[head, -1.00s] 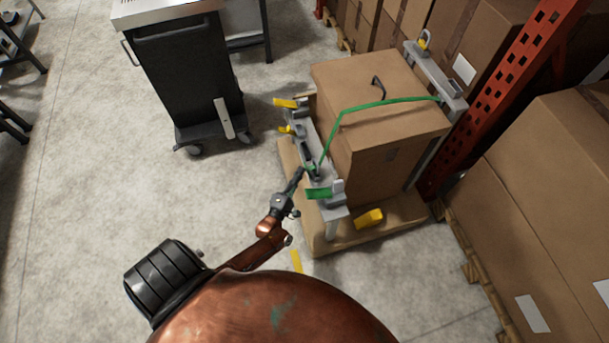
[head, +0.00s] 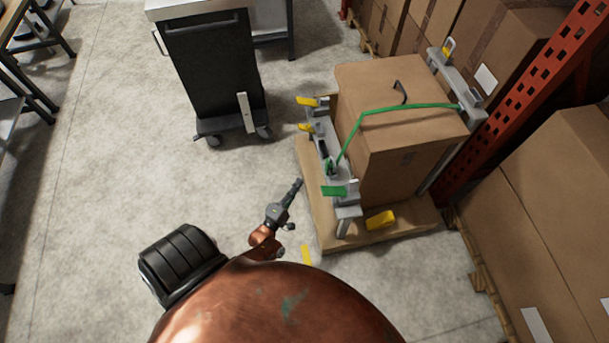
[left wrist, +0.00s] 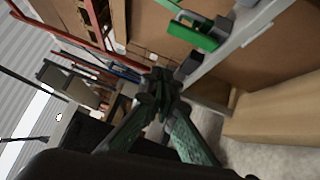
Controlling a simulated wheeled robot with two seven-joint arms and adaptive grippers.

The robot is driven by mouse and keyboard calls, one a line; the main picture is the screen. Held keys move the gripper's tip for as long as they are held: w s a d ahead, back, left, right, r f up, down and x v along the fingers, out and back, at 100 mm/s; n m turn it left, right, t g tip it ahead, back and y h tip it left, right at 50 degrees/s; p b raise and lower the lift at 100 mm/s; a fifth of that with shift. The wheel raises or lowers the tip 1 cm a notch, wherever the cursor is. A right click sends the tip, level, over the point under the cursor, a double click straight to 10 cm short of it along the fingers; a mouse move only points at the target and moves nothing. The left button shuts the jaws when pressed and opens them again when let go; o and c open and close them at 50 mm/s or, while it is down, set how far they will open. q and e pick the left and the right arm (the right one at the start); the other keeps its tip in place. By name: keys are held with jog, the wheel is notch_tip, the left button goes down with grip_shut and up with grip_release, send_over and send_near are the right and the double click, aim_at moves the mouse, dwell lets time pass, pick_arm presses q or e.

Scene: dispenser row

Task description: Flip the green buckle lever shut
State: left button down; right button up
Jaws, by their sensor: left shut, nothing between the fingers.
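The green buckle lever (head: 334,191) sticks out from the grey rail at the left front of the boxed pallet. A green strap (head: 405,108) runs over the cardboard box (head: 400,100) and down to the buckle (head: 329,167) on that rail. My left gripper (head: 298,184) is shut and empty, to the left of the rail and apart from the lever. In the left wrist view the lever (left wrist: 192,33) shows at the upper right, beyond the shut fingertips (left wrist: 158,84). My right gripper is not in view.
Yellow levers (head: 306,101) sit further along the rail, and a yellow piece (head: 380,219) lies on the pallet (head: 400,230). A dark cart (head: 212,75) stands behind to the left. An orange rack upright (head: 535,75) and large boxes stand right. The floor left of the pallet is clear.

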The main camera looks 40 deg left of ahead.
pick_arm(q)
jog(key=shift+v, duration=1.4)
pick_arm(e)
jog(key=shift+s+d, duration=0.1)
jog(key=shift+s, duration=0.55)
pick_arm(q)
jog(key=shift+r, duration=0.15)
